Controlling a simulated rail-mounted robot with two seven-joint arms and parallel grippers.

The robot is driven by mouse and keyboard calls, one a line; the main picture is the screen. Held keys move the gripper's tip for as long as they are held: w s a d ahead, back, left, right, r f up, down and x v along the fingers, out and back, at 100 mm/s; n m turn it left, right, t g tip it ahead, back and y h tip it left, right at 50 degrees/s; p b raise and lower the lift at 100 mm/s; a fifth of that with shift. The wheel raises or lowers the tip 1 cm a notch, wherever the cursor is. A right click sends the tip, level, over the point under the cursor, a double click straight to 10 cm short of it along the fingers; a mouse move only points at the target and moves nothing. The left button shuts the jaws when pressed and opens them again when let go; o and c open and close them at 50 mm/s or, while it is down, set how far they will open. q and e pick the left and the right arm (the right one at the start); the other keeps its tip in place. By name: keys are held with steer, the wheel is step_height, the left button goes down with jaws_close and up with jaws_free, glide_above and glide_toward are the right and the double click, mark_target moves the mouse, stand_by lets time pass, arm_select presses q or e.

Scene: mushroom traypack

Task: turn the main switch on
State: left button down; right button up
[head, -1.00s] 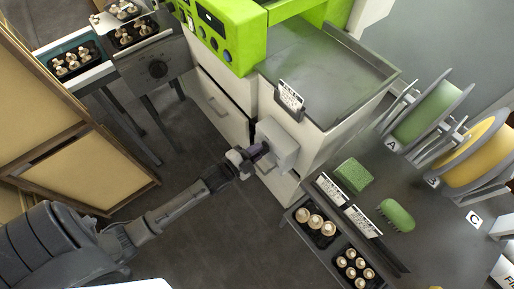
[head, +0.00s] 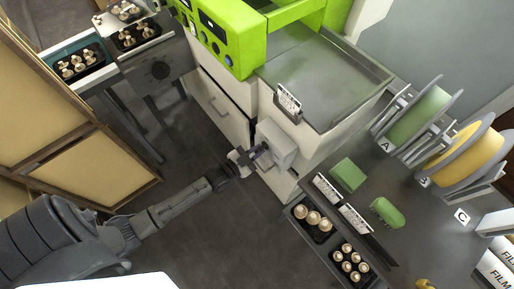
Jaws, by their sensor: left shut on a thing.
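The main switch is on a light grey box (head: 279,144) fixed to the side of the white and green machine. Its small dark knob (head: 259,152) faces my left arm. My left gripper (head: 253,155) reaches in from the lower left and is shut on the knob at the box face. The fingers cover much of the knob, so its exact angle is hard to read. My right gripper is not in view.
The machine's green control panel (head: 228,38) and metal top (head: 325,75) are above the box. A dark bench to the right holds mushroom trays (head: 312,219), green sponges (head: 348,174) and film rolls (head: 466,151). A wooden panel (head: 75,110) stands left. Floor between is clear.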

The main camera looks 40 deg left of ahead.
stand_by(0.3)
arm_select(q)
steer(key=shift+r+n+p, duration=0.1)
steer(key=shift+n+p, duration=0.3)
steer(key=shift+n, duration=1.7)
steer(key=c, duration=1.2)
jaws_free()
